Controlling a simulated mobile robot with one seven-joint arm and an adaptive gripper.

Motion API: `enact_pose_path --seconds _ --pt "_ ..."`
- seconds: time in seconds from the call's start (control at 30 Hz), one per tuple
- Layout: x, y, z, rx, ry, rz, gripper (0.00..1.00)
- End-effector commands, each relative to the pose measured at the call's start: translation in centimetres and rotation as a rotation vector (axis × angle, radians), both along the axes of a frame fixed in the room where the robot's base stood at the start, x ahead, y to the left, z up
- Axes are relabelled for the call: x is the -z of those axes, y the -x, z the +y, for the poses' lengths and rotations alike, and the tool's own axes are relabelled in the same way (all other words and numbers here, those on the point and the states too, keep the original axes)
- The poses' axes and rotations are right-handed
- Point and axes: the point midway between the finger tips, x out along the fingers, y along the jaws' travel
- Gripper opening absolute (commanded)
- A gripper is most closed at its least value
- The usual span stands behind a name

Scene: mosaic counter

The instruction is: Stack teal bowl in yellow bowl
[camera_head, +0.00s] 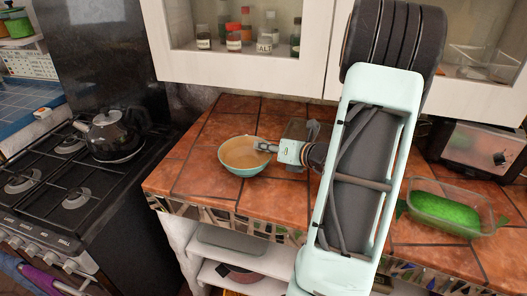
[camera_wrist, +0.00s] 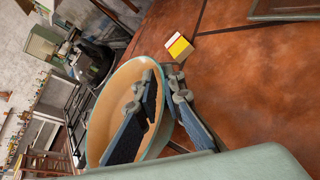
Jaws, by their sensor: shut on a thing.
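The teal bowl (camera_head: 232,170) has a teal outside and a tan inside. It is at the left part of the tiled counter in the head view, close to the front edge. My gripper (camera_head: 264,147) reaches it from the right and is shut on its right rim. In the wrist view the bowl (camera_wrist: 103,105) is tilted in the picture, with one finger of my gripper (camera_wrist: 165,108) inside it and the other outside. I cannot tell whether the bowl touches the counter. I cannot make out a yellow bowl in either view.
A clear container with green contents (camera_head: 445,208) and a dark toaster (camera_head: 478,150) stand at the right. A small yellow and white box (camera_wrist: 180,47) lies on the counter near the bowl. A stove with a kettle (camera_head: 112,138) is at the left. Cabinets hang above.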

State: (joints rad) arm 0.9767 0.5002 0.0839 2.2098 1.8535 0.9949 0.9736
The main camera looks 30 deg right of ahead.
Motion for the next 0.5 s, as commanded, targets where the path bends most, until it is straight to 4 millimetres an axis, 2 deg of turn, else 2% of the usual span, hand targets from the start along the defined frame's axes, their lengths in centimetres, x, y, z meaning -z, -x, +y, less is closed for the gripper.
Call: enact_pose_path --seconds 0.03,0.1,0.47,0.5 --pt "0.97 0.02 0.02 0.001 -0.004 0.0 0.0" --pt "1.51 0.0 0.0 0.002 -0.003 0.0 0.0" --pt "1.92 0.02 0.0 0.001 0.0 -0.002 0.0" --pt "1.85 0.04 -0.01 0.001 0.0 0.0 0.11"
